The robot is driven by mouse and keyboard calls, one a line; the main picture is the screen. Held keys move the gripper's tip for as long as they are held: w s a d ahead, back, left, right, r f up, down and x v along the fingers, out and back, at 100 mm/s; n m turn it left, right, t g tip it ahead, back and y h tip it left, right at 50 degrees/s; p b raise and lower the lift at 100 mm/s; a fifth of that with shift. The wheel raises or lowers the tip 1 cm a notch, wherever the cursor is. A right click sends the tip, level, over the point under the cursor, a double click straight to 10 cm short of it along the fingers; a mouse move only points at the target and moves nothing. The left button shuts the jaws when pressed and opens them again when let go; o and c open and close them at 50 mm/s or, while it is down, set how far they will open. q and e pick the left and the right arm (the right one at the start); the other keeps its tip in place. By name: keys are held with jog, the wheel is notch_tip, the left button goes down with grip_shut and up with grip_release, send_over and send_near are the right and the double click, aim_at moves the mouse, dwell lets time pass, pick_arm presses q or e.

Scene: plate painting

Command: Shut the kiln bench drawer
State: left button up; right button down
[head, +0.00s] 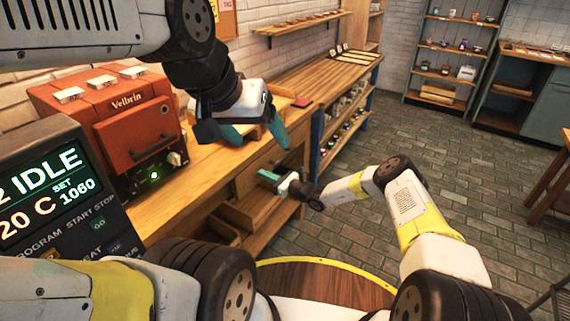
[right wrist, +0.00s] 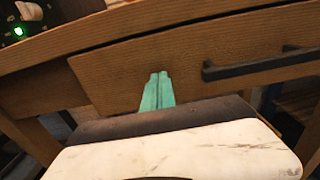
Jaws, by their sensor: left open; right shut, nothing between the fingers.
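The kiln bench drawer has a wooden front (right wrist: 215,55) with a dark bar handle (right wrist: 262,65) in the right wrist view. In the head view the drawer front (head: 248,178) lies under the bench top, partly hidden by my grippers. I cannot tell whether it is flush. My right gripper (head: 268,176) is shut and empty. Its teal fingertips (right wrist: 159,76) are at the drawer front, left of the handle; contact is unclear. My left gripper (head: 255,136) is open and empty, above and in front of the bench edge, its fingers apart and pointing down.
A red kiln (head: 125,125) stands on the wooden bench (head: 203,160). A control panel reading IDLE (head: 50,190) is at the left. Shelves (head: 440,60) stand at the back.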

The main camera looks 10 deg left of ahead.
jog(key=x, duration=0.2)
jog(key=shift+w+a+r, duration=0.1)
jog(key=shift+a+r, duration=0.05)
jog(key=shift+a, duration=0.05)
jog(key=shift+r, duration=0.1)
